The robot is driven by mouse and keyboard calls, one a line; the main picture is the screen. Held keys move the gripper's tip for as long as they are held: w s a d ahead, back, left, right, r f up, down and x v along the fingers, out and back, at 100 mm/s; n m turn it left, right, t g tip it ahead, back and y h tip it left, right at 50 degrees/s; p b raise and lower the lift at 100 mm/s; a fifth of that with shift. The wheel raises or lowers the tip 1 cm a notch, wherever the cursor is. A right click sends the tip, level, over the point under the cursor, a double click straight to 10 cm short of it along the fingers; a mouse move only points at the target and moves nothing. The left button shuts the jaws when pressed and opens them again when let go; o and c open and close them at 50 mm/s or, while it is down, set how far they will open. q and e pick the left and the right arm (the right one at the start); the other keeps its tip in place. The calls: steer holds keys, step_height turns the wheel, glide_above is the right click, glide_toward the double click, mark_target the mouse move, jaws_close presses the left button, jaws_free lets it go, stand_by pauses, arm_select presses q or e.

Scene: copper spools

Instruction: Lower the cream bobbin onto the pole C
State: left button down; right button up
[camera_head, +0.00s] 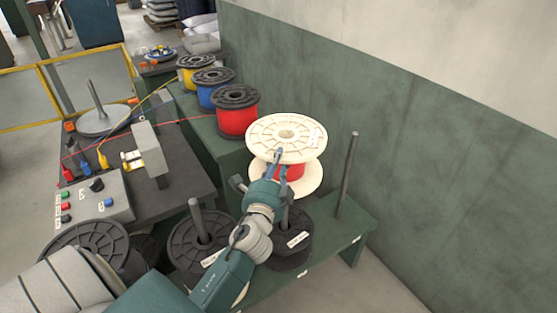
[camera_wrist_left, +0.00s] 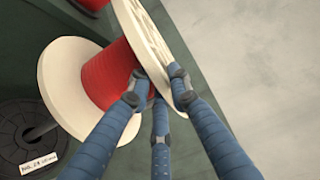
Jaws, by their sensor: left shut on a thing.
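The cream bobbin (camera_head: 278,135) has two cream flanges and a red winding. It is held up over the green bench, its top flange facing up and slightly tilted, and it fills the upper left of the left wrist view (camera_wrist_left: 62,78). My left gripper (camera_head: 270,180) is shut on the bobbin; its blue fingers (camera_wrist_left: 158,88) close around the near flange. A bare grey pole (camera_head: 348,175), likely pole C, stands upright at the bench's right end, right of the bobbin and apart from it. The labels are too small to read. My right gripper is not in view.
Black spools (camera_head: 290,250) (camera_head: 188,240) sit on two other poles to the left of the bare pole. A green wall (camera_head: 430,160) runs behind the bench (camera_head: 345,228). Red (camera_head: 238,118), blue (camera_head: 207,92) and yellow spools (camera_head: 190,76) stand at the back left.

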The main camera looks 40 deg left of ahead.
arm_select(q)
steer(key=shift+d+f+b, duration=0.15)
steer(key=shift+f+b, duration=4.2)
steer(key=shift+f, duration=0.3)
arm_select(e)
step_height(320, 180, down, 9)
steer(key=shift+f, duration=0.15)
arm_select(q)
steer(key=shift+s+f, duration=0.1)
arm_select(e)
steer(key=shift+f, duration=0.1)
